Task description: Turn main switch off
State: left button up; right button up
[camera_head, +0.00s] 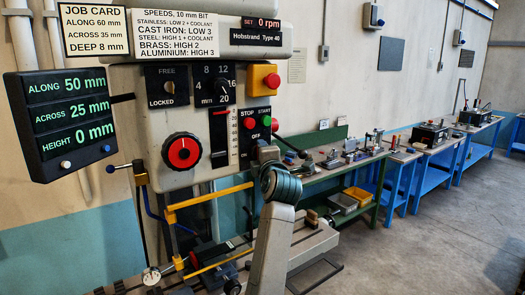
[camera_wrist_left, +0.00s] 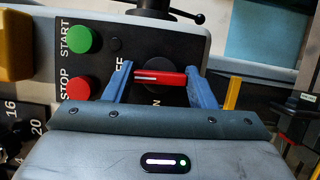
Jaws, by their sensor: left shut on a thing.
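The main switch is a red handle (camera_wrist_left: 160,77) on a dark round base in the left wrist view. It lies level in that picture, its white-marked end towards the partly hidden OFF lettering; ON is printed below it. The blue fingers of my left gripper (camera_wrist_left: 160,82) are shut on the handle, one at each end. My right gripper is in neither view.
The red STOP button (camera_wrist_left: 78,88) and green START button (camera_wrist_left: 82,40) are close beside the switch. A black ball-ended lever (camera_head: 291,146) sticks out to the right of my gripper. A yellow rail (camera_head: 210,197) runs below the panel. Benches with tools stand further right.

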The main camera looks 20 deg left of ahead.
pick_arm(q)
jog(key=shift+f+m, duration=0.1)
jog(key=shift+m, duration=0.3)
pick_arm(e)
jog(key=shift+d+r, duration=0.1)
pick_arm(q)
jog(key=o, duration=1)
pick_arm(e)
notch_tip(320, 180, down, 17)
jog(key=b, duration=1.7)
pick_arm(q)
jog(key=b+v, duration=1)
jog(key=b, duration=0.2)
jog(key=shift+s+d, duration=0.3)
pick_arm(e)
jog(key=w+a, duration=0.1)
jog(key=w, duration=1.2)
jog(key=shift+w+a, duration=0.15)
